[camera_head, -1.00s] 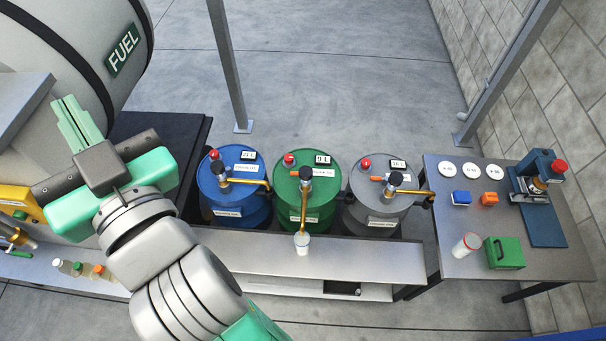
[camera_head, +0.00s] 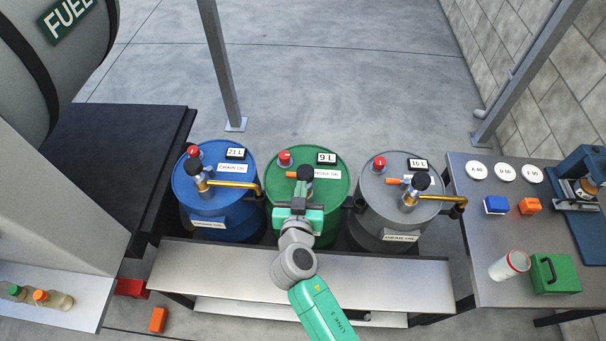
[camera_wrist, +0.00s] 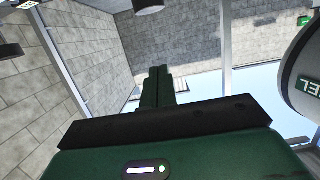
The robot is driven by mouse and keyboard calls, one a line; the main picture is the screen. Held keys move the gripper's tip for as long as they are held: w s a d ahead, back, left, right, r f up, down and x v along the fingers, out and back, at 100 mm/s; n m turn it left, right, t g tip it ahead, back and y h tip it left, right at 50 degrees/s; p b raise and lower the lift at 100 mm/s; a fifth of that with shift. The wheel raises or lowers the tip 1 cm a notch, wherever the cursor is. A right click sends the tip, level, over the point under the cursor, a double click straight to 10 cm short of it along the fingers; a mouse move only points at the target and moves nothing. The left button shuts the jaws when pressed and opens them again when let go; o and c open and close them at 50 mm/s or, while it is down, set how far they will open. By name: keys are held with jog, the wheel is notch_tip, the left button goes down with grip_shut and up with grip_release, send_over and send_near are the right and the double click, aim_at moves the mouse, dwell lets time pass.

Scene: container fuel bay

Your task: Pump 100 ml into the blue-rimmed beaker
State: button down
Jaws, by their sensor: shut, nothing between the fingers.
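The green drum (camera_head: 335,215) stands in the middle of three drums. It has a black pump knob (camera_head: 305,172), a red cap and a 9 L display (camera_head: 326,158). My gripper (camera_head: 302,190) is in front of this pump in the head view, apparently close to the knob; contact cannot be told. Its fingers (camera_wrist: 157,88) are together and empty in the wrist view. The spout and the place below it are hidden behind my gripper and arm, and no blue-rimmed beaker shows. A white beaker with a red rim (camera_head: 510,265) is on the right table.
A blue drum (camera_head: 235,220) and a grey drum (camera_head: 375,225) with brass spouts flank the green one. A grey bench (camera_head: 400,280) runs in front. The right table (camera_head: 470,225) holds a green case (camera_head: 555,273), small blocks and white discs.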

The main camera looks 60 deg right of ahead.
jog(key=shift+s+f, duration=0.15)
jog(key=shift+f, duration=0.15)
jog(key=b, duration=0.1)
send_over(305, 178)
notch_tip(305, 178, down, 2)
jog(key=shift+d+f, duration=0.1)
jog(key=shift+f, duration=0.15)
notch_tip(305, 178, down, 3)
jog(key=shift+r+b, duration=0.1)
jog(key=shift+b, duration=0.6)
jog(key=shift+f, duration=0.55)
